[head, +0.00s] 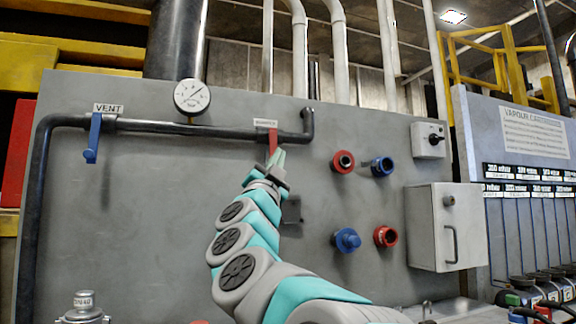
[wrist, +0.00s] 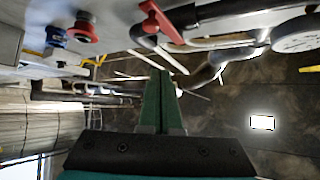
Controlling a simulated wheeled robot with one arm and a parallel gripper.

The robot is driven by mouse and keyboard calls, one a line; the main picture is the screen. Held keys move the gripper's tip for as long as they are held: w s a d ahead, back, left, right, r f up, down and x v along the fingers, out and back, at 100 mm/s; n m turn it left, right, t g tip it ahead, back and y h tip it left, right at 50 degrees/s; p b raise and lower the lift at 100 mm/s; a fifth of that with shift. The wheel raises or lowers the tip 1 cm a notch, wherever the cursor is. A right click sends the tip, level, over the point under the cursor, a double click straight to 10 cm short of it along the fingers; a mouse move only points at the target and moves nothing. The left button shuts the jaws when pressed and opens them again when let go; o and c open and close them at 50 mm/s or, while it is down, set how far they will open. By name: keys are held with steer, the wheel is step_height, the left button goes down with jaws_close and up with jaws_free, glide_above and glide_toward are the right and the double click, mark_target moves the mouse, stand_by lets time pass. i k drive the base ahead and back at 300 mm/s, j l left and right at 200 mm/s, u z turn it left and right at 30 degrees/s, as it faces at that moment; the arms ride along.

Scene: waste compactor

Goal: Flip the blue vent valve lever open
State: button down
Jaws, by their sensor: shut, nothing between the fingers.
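The blue vent lever (head: 93,138) hangs down from the dark pipe at the left of the grey panel, under the VENT label (head: 108,108). A red lever (head: 272,141) hangs from the same pipe farther right; it also shows at the top of the wrist view (wrist: 160,20). My gripper (head: 278,157) is shut and empty. In the head view it appears just below the red lever, well to the right of the blue lever. In the wrist view my gripper (wrist: 159,72) has its green fingers together, and the blue lever is not visible there.
A round gauge (head: 192,97) sits above the pipe between the two levers. Red and blue couplings (head: 343,161) and a grey box (head: 446,227) are on the panel's right side. The panel below the blue lever is bare.

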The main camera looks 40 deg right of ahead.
mark_target(90, 154)
steer(key=k+j, duration=0.2)
steer(key=j, duration=0.2)
steer(key=k+j, duration=0.45)
steer(key=j, duration=0.3)
